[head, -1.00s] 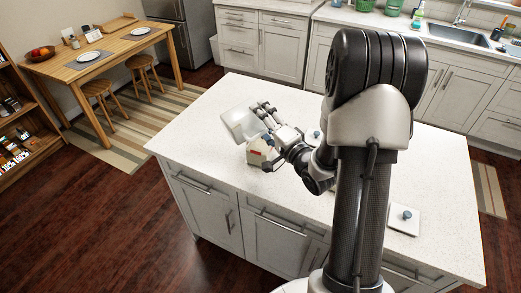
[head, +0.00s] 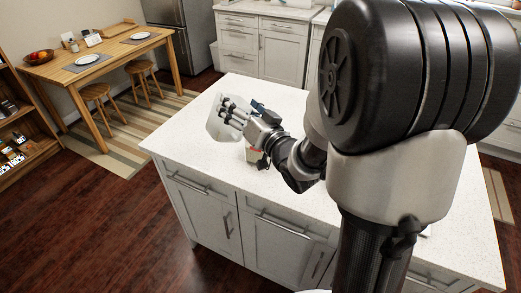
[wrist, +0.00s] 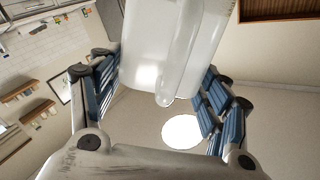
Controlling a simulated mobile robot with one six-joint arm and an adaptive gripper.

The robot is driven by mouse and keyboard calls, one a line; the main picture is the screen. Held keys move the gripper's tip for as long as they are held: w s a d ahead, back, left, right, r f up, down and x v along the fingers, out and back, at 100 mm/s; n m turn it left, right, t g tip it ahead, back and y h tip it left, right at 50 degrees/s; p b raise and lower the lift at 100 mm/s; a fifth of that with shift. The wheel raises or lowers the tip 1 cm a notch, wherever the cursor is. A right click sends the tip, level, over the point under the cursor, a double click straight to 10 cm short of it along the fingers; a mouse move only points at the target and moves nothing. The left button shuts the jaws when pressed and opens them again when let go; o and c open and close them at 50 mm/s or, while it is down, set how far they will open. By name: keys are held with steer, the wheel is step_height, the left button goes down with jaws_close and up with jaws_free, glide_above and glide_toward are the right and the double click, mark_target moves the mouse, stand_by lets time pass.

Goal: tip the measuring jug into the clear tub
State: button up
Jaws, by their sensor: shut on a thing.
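The measuring jug (wrist: 148,55) is a pale, translucent vessel with a handle facing the camera. It fills the upper middle of the wrist view, between the blue-padded fingers of my gripper (wrist: 160,95), which is shut on it. In the head view my gripper (head: 234,112) is over the island's left part, turned well over. A pale, see-through shape (head: 216,128) shows at its fingertips. I cannot tell there which part is the jug and which is the clear tub. Whether anything is leaving the jug cannot be seen.
My arm covers the island's right part. The island's left corner is bare. A wooden table (head: 100,55) with stools stands farther off at the left.

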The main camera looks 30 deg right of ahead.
mark_target(210, 135)
steer(key=a+r+n, duration=0.1)
steer(key=a, duration=0.1)
steer(key=a+n+b, duration=0.1)
steer(key=a+n, duration=0.1)
steer(key=a+r+n, duration=0.1)
steer(key=a+n, duration=0.1)
steer(key=a, duration=0.1)
steer(key=shift+s+r+b, duration=0.3)
steer(key=shift+s, duration=0.1)
stand_by(0.3)
steer(key=shift+m+h, duration=0.5)
steer(key=shift+h, duration=0.4)
steer(key=w+f, duration=0.1)
steer(key=f, duration=0.2)
steer(key=w+f, duration=0.1)
steer(key=f, duration=0.3)
steer(key=w+a+f, duration=0.1)
steer(key=w+f, duration=0.1)
steer(key=f, duration=0.2)
steer(key=shift+a, duration=0.1)
steer(key=shift+f, duration=0.4)
